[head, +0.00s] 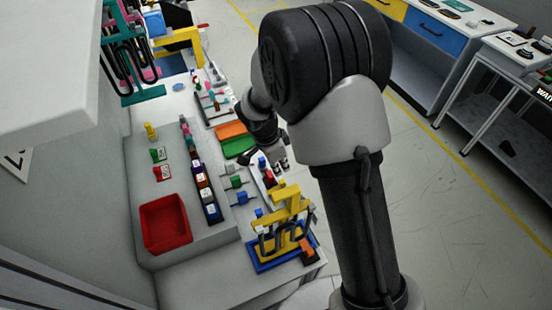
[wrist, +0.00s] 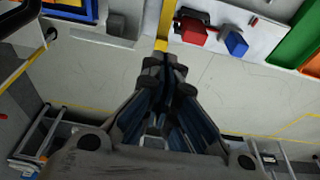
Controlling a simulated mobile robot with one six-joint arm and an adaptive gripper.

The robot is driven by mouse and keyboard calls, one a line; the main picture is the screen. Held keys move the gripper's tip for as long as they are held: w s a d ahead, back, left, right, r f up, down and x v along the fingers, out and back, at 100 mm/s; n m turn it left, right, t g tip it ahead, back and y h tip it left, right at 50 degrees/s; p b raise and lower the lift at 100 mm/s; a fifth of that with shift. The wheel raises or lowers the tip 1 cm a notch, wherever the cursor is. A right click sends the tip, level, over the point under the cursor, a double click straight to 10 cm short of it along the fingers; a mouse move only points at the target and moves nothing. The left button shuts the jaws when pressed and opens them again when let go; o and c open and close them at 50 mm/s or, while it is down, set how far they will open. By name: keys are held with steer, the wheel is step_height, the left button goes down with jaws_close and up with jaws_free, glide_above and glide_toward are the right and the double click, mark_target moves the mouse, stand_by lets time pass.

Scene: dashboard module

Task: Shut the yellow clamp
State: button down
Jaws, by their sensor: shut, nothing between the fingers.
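A narrow yellow bar (wrist: 163,25), which appears to be the lever of the yellow clamp, shows in the wrist view beside the red block. It sticks out past the edge of the white board (wrist: 258,30). The fingertips of my gripper (wrist: 165,72) are together and empty, just below the bar's end in the picture. I cannot tell whether they touch it. In the head view my gripper (head: 281,165) is beside the same board. The yellow clamp cannot be told clearly from the yellow frame (head: 290,200) there.
A red block (wrist: 193,34) and a blue block (wrist: 236,43) sit on the board near the bar. The yellow frame stands in a blue tray (head: 264,265) at the bench's near end. A red bin (head: 166,222) is at the left. Open floor lies right of the bench.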

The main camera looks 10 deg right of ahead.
mark_target(283, 180)
steer(key=b+x, duration=0.1)
steer(key=x, duration=0.3)
steer(key=shift+d+f, duration=0.1)
steer(key=shift+f, duration=0.3)
steer(key=d+f+b, duration=0.1)
steer(key=b, duration=0.1)
steer(key=f+b, duration=0.1)
steer(key=b, duration=0.1)
steer(key=shift+w+d, duration=0.25)
steer(key=shift+d, duration=0.1)
steer(key=shift+r, duration=0.15)
steer(key=d+p+v, duration=0.1)
steer(key=p+v, duration=0.1)
steer(key=v, duration=0.5)
steer(key=w+d+r+p+v, duration=0.1)
steer(key=d+p+v, duration=0.1)
steer(key=v, duration=0.6)
steer(key=shift+d+p, duration=0.25)
steer(key=shift+p, duration=0.6)
